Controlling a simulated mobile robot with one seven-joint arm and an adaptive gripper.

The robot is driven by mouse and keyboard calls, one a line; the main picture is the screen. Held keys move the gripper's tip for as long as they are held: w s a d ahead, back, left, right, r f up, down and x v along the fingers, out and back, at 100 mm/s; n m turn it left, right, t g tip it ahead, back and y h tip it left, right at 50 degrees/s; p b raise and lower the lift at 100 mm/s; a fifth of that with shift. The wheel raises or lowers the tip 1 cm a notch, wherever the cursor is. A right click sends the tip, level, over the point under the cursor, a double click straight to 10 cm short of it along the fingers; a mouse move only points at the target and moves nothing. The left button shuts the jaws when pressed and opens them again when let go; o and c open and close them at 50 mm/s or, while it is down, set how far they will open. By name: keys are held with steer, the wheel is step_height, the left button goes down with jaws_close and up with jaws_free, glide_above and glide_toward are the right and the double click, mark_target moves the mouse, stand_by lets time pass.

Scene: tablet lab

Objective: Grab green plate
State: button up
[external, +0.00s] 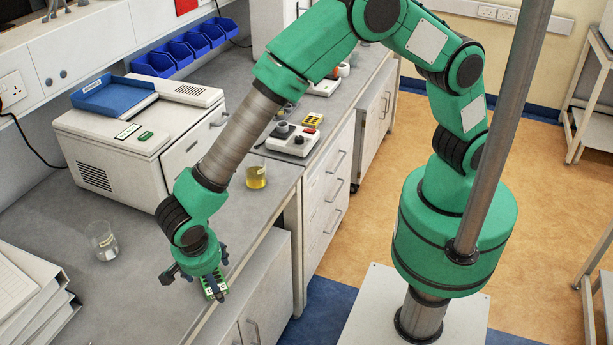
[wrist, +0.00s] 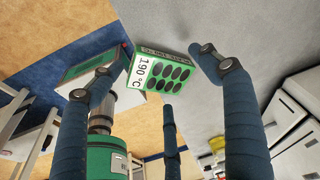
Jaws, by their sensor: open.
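The green plate (wrist: 164,76) shows in the wrist view as a small green block with two rows of dark round wells and a white label reading "190 °C". It lies on the grey bench, and its green top also shows in the external view (external: 214,288), near the bench's front edge. My gripper (external: 203,280) is low over the plate and partly hides it. In the wrist view my dark blue fingers (wrist: 163,68) are spread open, one to each side of the plate, with a third below it. I cannot tell whether any finger touches it.
A clear beaker (external: 103,241) stands left of my gripper, and a beaker of yellow liquid (external: 256,175) stands behind it. A white bench machine (external: 140,145) with a blue tray on top is farther back. White binders (external: 30,300) lie at the lower left. Bare bench lies between.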

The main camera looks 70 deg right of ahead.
steer(key=shift+d+f, duration=0.1)
steer(key=shift+f, duration=0.25)
stand_by(0.3)
steer(key=c, duration=1.2)
steer(key=shift+r, duration=0.1)
steer(key=shift+r, duration=0.4)
step_height(320, 180, up, 3)
steer(key=shift+s+d+f+p, duration=0.1)
steer(key=shift+d+p, duration=0.05)
steer(key=shift+p, duration=0.15)
steer(key=s+d, duration=0.7)
steer(key=s+d+r, duration=0.1)
steer(key=s+d, duration=0.2)
steer(key=s, duration=0.1)
steer(key=shift+s+d+r+p, duration=0.1)
steer(key=shift+s+d+p, duration=0.1)
steer(key=shift+d+p, duration=0.2)
